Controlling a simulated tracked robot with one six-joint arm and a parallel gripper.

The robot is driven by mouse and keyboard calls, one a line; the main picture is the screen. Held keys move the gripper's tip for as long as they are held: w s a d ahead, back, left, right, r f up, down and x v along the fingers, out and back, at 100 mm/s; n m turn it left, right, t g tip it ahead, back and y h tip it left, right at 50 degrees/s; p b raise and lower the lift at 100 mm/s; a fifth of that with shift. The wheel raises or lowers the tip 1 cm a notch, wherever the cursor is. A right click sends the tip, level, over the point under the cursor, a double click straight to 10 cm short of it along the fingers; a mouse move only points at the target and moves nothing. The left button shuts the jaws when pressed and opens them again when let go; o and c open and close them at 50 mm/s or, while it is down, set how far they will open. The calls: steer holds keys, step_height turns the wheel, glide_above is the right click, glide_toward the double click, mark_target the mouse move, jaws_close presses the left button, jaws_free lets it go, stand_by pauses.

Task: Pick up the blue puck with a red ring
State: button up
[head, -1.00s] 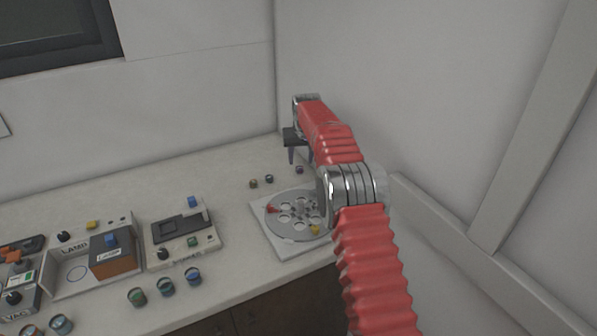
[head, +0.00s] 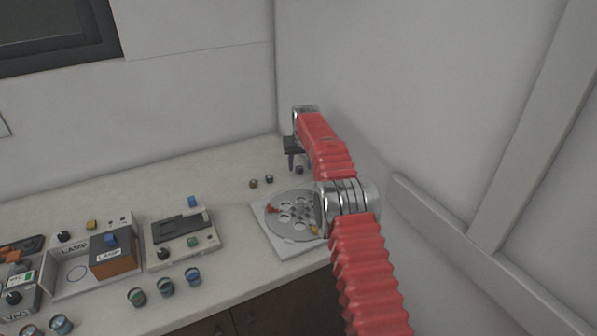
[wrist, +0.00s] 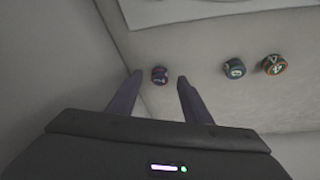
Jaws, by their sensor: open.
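A small dark blue-purple puck with reddish markings (wrist: 160,76) stands on the bench in the wrist view; a distinct red ring is hard to make out. It also shows in the head view (head: 299,170), close to my gripper. My gripper (wrist: 160,79) is open, with its two dark purple fingers on either side of the puck in the picture. I cannot tell how much height is left between the fingertips and the bench. In the head view my gripper (head: 298,167) points down near the back wall, partly hidden by my red arm.
Two other pucks, one bluish (head: 269,179) and one yellowish-brown (head: 253,183), stand to the left. A white plate with a round holed disc (head: 258,216) lies in front. A small device (head: 181,232) and several jars are further left. Walls stand close behind and right.

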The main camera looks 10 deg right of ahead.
steer(key=shift+x, duration=0.85)
steer(key=shift+c, duration=0.6)
steer(key=c, duration=1)
